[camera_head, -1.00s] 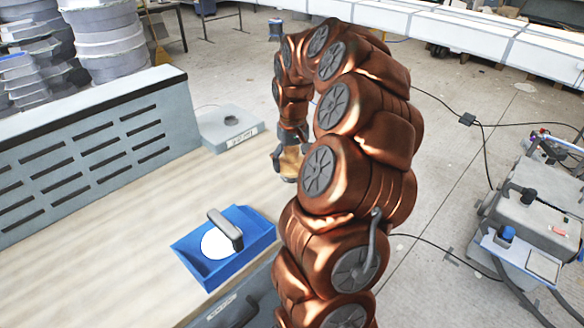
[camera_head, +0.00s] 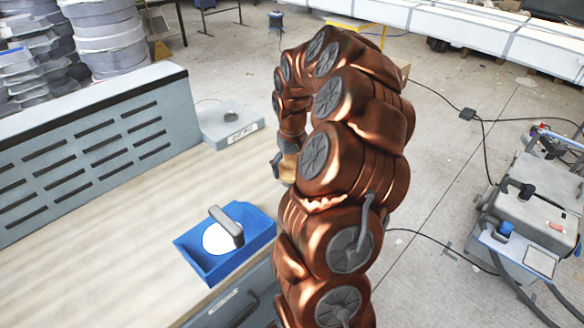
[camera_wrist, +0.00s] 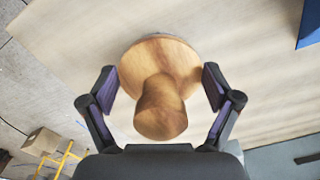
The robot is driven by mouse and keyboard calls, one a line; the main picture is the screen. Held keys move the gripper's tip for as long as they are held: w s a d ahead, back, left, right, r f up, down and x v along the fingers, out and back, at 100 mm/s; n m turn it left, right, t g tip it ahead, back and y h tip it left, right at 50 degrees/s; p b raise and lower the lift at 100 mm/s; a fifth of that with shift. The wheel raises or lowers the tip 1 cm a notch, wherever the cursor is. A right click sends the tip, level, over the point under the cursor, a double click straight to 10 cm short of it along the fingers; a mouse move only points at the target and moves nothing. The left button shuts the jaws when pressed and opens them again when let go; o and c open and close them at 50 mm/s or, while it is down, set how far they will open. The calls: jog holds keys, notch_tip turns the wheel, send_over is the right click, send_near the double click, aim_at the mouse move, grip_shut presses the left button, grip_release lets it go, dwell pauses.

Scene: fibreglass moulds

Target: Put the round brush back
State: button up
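The round brush (camera_wrist: 160,75) is a tan wooden disc with a stubby round handle that points at the wrist camera. My gripper (camera_wrist: 161,76) has one finger at each side of the disc, set wide, with the pads at its rim; gaps show beside the handle. In the head view the brush (camera_head: 288,167) is a small tan patch at my gripper, near the table's right edge, partly hidden by my arm. It appears held above the table. Its underside is hidden.
A blue tray (camera_head: 203,268) with a white disc and a grey-handled tool stands at the table's front. A grey block (camera_head: 215,133) stands at the back, beside a slotted grey panel (camera_head: 90,150). The pale tabletop (camera_head: 110,235) is clear left of the tray.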

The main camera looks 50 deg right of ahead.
jog(key=shift+o, duration=0.6)
jog(key=shift+r, duration=0.1)
jog(key=shift+r+p, duration=0.2)
jog(key=shift+p, duration=0.1)
jog(key=shift+w+r+b, duration=0.1)
jog(key=shift+r+b, duration=0.2)
jog(key=shift+b, duration=0.1)
notch_tip(320, 180, up, 10)
jog(key=b, duration=0.2)
jog(key=shift+r+b, duration=0.25)
jog(key=shift+b, duration=0.05)
jog(key=shift+r, duration=0.35)
jog(key=shift+a, duration=0.1)
